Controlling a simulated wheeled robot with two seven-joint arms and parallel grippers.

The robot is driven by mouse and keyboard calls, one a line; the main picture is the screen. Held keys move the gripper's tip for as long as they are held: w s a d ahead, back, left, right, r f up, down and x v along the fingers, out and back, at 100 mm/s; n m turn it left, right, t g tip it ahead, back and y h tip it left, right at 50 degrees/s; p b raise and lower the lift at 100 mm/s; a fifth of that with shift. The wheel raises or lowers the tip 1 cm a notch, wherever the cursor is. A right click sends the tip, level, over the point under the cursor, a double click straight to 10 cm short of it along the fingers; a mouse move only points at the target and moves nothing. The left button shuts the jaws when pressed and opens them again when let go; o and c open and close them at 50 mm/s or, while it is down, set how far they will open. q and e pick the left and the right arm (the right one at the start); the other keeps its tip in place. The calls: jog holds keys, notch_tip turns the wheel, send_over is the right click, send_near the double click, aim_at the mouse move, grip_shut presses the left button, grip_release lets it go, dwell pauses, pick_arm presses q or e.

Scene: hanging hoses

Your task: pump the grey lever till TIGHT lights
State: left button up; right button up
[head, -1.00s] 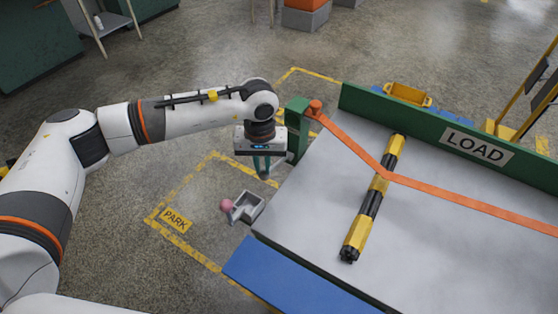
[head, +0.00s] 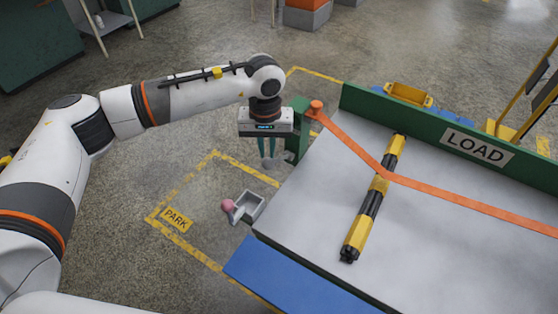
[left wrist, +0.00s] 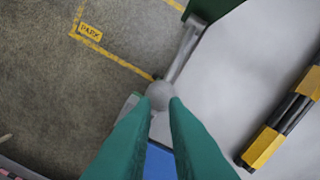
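The grey lever (left wrist: 183,50) shows in the left wrist view as a bar running from the green post to a round grey knob (left wrist: 160,95). My left gripper (left wrist: 160,104) has its two teal fingers on either side of this knob, closed on it. In the head view my left gripper (head: 268,161) points down just left of the green post (head: 298,128), with the knob at its fingertips. Most of the lever is hidden there. No lit TIGHT sign shows. My right gripper is not in view.
An orange strap (head: 450,197) runs from the post over a yellow-and-black bundle (head: 369,205) on the grey load bed (head: 310,195). A green LOAD board (head: 425,133) edges the bed.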

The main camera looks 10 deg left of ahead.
aim_at(264, 167)
pick_arm(q)
jog(key=shift+f, duration=0.1)
jog(key=shift+s+a+f+b, duration=0.1)
jog(key=shift+s+f+b, duration=0.15)
jog(key=shift+f+b, duration=0.5)
jog(key=shift+s+a+f+b, duration=0.1)
jog(key=shift+s+f+b, duration=0.15)
jog(key=shift+f+b, duration=0.4)
jog(key=shift+s+a+f+b, duration=0.1)
jog(key=shift+s+f+b, duration=0.15)
jog(key=shift+f+b, duration=0.5)
jog(key=shift+f, duration=0.1)
jog(key=f+b, duration=0.3)
jog(key=shift+s+a, duration=0.1)
jog(key=shift+s, duration=0.25)
